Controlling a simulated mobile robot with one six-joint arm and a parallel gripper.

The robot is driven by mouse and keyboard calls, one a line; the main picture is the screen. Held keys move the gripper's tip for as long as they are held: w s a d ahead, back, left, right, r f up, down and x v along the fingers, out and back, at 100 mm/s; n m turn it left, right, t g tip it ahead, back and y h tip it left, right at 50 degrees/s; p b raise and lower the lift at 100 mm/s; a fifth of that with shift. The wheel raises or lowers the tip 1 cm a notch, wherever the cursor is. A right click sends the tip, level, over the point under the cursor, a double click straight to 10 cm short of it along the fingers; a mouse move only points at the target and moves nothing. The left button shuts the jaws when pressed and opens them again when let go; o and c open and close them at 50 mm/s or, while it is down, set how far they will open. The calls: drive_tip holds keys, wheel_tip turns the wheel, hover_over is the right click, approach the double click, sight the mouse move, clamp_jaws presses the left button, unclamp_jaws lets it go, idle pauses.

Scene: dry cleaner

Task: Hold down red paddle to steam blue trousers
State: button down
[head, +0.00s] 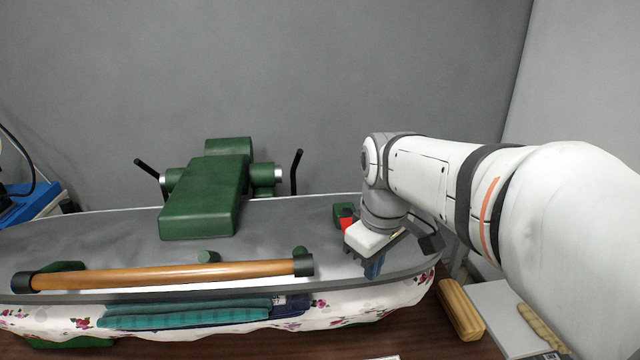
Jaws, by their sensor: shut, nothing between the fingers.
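The red paddle (346,220) shows as a small red patch beside a green block near the right end of the grey press top. My gripper (373,270) points down just in front of it and hides part of it. The gripper is shut with nothing in it; I cannot tell whether it touches the paddle or the press top. Dark blue folded cloth (289,306), possibly the blue trousers, shows below the press top's front edge. Teal checked cloth (185,316) lies beside it, to the left. Most of the dark blue cloth is hidden.
A long wooden handle (170,274) runs along the front of the grey press top (110,228). A green machine body (205,195) with black levers stands behind. A tan roll (460,309) lies at the lower right, near a pale tray. A blue object stands far left.

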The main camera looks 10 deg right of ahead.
drive_tip(key=w+r+n+g+p, duration=0.1)
drive_tip(key=w+r+n+p, duration=0.4)
drive_tip(key=w+r+n, duration=0.6)
wheel_tip(320, 180, up, 4)
drive_tip(key=shift+w+r+g, duration=0.1)
drive_tip(key=shift+w+g, duration=0.3)
drive_tip(key=shift+w, duration=0.5)
wheel_tip(320, 180, down, 14)
drive_tip(key=shift+s+f+p, duration=0.1)
drive_tip(key=shift+p, duration=1.05)
